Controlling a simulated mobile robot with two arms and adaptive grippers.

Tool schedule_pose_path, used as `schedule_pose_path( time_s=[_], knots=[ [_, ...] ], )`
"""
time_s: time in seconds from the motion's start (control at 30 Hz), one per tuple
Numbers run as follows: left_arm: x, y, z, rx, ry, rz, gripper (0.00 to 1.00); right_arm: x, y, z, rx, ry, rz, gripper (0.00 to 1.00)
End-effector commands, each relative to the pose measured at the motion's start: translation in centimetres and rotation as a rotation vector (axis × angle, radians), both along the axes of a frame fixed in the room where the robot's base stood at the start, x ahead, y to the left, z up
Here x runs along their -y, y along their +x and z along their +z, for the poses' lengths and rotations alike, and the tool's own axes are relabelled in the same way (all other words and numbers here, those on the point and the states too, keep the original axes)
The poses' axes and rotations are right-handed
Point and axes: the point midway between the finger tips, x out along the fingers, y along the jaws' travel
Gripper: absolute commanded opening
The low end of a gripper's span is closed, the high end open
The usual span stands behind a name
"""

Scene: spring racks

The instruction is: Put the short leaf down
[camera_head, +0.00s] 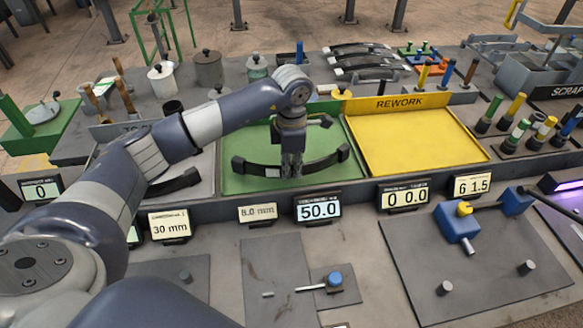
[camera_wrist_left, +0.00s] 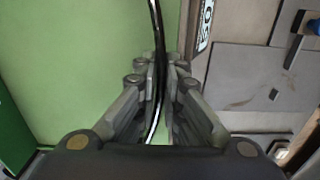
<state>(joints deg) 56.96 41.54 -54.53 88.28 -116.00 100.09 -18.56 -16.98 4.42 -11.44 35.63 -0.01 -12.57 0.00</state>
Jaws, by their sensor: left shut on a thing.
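My left gripper (camera_head: 292,165) points down over the green tray (camera_head: 236,133) and is shut on a dark, curved leaf (camera_head: 256,169). The leaf spans much of the tray's width, with a block-like eye at each end. In the left wrist view, the leaf (camera_wrist_left: 157,50) shows as a thin dark edge between the fingers (camera_wrist_left: 160,95), with green tray floor around it. I cannot tell whether the leaf touches the tray floor. My right gripper is not in view.
A yellow tray marked REWORK (camera_head: 410,140) adjoins on the right. A grey tray (camera_head: 203,165) with another dark curved piece (camera_head: 180,182) lies to the left. Several small displays, one reading 50.0 (camera_head: 318,208), line the front. Dark leaves (camera_head: 365,60) sit on a rack behind.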

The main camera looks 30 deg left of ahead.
Motion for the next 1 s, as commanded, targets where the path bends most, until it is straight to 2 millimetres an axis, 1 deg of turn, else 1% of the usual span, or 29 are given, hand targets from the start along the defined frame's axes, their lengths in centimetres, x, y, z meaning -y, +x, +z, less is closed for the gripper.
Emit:
schedule_pose_path(
  time_s=[0.03, 0.1, 0.2, 0.47, 0.5, 0.57, 0.6, 0.87, 0.97, 1.0],
  knots=[
    [0.0, 0.0, -0.2, -0.001, -0.001, 0.001, 0.0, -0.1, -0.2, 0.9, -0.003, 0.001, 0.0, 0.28],
    [0.1, 0.0, -1.0, 0.0, -0.001, 0.001, 0.0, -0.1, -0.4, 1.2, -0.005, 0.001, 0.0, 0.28],
    [0.1, 0.1, -1.5, 0.005, -0.002, 0.0, 0.0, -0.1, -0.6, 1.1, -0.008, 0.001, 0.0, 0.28],
    [0.1, 0.1, -1.8, 0.004, -0.001, 0.0, 0.0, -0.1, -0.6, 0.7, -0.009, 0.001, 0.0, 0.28],
    [0.0, 0.0, -2.0, 0.0, 0.0, 0.0, 0.13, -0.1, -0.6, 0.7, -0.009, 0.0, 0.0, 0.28],
    [0.0, 0.0, -1.9, -0.001, 0.001, 0.0, 0.26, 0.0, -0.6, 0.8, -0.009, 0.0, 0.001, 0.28],
    [0.0, 0.0, -1.9, -0.001, 0.001, 0.0, 0.28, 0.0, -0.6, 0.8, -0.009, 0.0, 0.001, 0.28],
    [0.0, 0.0, -1.9, -0.001, 0.001, 0.0, 0.28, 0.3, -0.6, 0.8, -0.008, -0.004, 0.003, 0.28],
    [0.0, 0.0, -1.6, -0.001, 0.001, 0.0, 0.28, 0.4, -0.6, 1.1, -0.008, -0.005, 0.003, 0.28],
    [0.0, 0.0, -1.5, 0.001, 0.001, 0.0, 0.28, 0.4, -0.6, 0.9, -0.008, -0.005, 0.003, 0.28]
  ],
)
